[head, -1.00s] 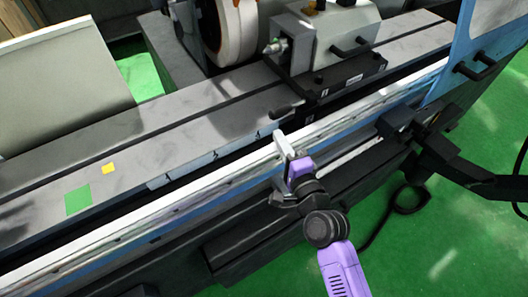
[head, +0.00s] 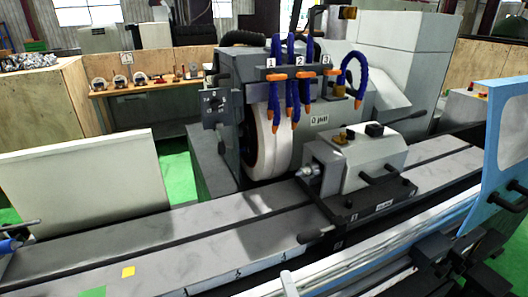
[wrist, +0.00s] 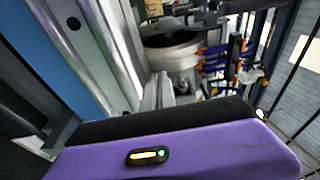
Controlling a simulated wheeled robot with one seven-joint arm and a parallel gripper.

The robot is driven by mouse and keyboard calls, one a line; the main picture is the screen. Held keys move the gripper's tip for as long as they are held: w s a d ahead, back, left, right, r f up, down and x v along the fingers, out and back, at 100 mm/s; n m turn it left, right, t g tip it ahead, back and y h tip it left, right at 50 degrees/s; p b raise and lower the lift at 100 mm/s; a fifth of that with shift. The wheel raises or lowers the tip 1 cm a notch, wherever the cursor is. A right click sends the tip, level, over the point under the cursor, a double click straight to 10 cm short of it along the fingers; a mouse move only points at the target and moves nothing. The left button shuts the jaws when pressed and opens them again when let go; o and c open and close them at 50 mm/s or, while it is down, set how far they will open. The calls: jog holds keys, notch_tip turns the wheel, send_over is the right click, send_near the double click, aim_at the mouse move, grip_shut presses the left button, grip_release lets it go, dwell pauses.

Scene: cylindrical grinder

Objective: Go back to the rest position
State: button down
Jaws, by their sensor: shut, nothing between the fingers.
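The tip of my gripper (head: 288,284) just shows as a small pale grey piece at the bottom edge of the head view, in front of the grinder's table rail. It is shut and holds nothing. The rest of my arm is below the picture. In the wrist view my own purple housing with a small lit indicator fills the lower part, and the fingertips cannot be made out there.
A blue door panel (head: 505,150) stands at right. Blue coolant hoses (head: 292,95) hang above the wheel.

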jog(key=s+d+r+n+t+h+b, duration=0.1)
jog(key=s+d+r+n+h, duration=0.2)
jog(key=s+d+n, duration=0.4)
jog(key=s+d+f+n+g+b, duration=0.2)
jog(key=s+d+n+b, duration=0.1)
jog(key=s, duration=1.2)
jog(key=s+d+f+n+g+b, duration=0.1)
jog(key=s+n, duration=0.4)
jog(key=s, duration=1)
jog(key=shift+d+f+n+g+b, duration=0.35)
jog(key=shift+d+f+b, duration=0.5)
jog(key=shift+d+b, duration=0.3)
